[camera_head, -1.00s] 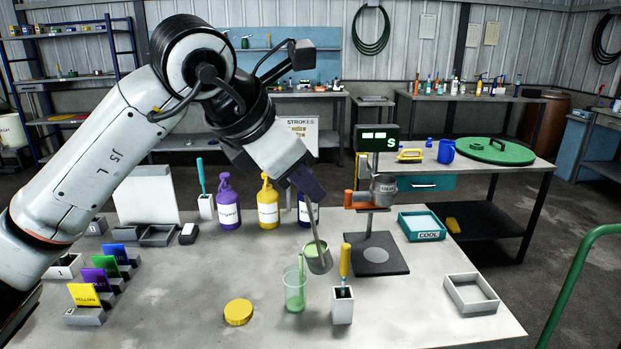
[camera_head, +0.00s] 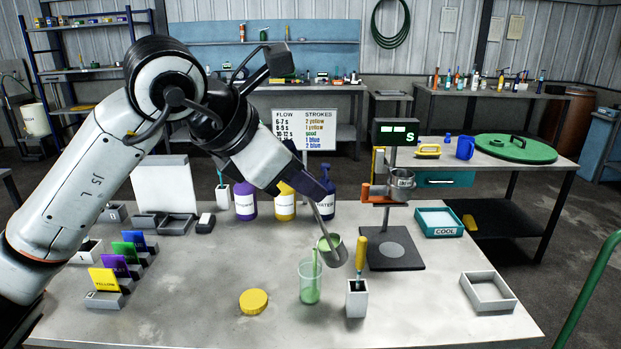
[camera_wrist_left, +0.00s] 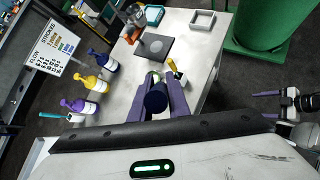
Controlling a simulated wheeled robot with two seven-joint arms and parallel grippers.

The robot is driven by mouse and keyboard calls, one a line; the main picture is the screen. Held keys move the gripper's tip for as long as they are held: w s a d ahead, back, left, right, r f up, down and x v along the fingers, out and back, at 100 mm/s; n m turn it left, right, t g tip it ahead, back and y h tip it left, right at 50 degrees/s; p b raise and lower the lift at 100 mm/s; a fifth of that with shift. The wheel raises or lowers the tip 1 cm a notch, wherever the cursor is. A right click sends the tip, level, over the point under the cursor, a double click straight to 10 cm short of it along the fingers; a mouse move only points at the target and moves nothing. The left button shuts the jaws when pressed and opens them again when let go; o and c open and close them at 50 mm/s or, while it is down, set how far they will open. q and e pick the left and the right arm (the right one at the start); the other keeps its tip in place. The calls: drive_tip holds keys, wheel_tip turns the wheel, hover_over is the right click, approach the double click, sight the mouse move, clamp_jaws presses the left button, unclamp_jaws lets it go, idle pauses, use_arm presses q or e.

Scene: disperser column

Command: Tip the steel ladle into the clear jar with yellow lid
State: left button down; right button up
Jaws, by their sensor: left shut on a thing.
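My left gripper (camera_head: 322,188) is shut on the handle of the steel ladle (camera_head: 338,256). The ladle hangs tilted, its cup just above and right of the clear jar (camera_head: 310,286), mouth towards the jar. Green liquid shows in the cup, and a green streak runs down from its lip into the jar. The jar stands upright and open with green liquid in it. Its yellow lid (camera_head: 254,301) lies on the table to its left. In the left wrist view the gripper (camera_wrist_left: 158,98) hides most of ladle and jar. My right gripper (camera_wrist_left: 264,104) shows there, fingers apart and empty.
A white holder (camera_head: 356,301) with a yellow-handled tool stands close right of the jar. Behind are a dark scale plate (camera_head: 394,250) and a teal COOL tray (camera_head: 438,222). Pump bottles (camera_head: 284,205) stand at the back.

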use_arm(q)
drive_tip(key=shift+s+a+f+h, duration=0.1)
drive_tip(key=shift+a+h, duration=0.05)
drive_tip(key=shift+a, duration=0.2)
drive_tip(key=shift+s+a+f+h, duration=0.1)
drive_tip(key=shift+a+h, duration=0.05)
drive_tip(key=shift+a, duration=0.2)
drive_tip(key=s+a+f+n+t+h+b, duration=0.2)
drive_tip(key=a+f+h+b, duration=0.3)
drive_tip(key=a+f+b, duration=0.3)
drive_tip(key=s+a+t, duration=0.1)
drive_tip(key=a, duration=0.2)
drive_tip(key=shift+f, duration=0.35)
idle(3.7)
drive_tip(key=shift+s+f, duration=0.1)
drive_tip(key=a+f+h+b, duration=0.1)
drive_tip(key=b, duration=0.1)
drive_tip(key=shift+s+b, duration=0.15)
drive_tip(key=shift+b, duration=0.2)
drive_tip(key=shift+a+f+t+h+b, duration=0.3)
drive_tip(key=shift+f+t+b, duration=0.15)
drive_tip(key=shift+b, duration=0.65)
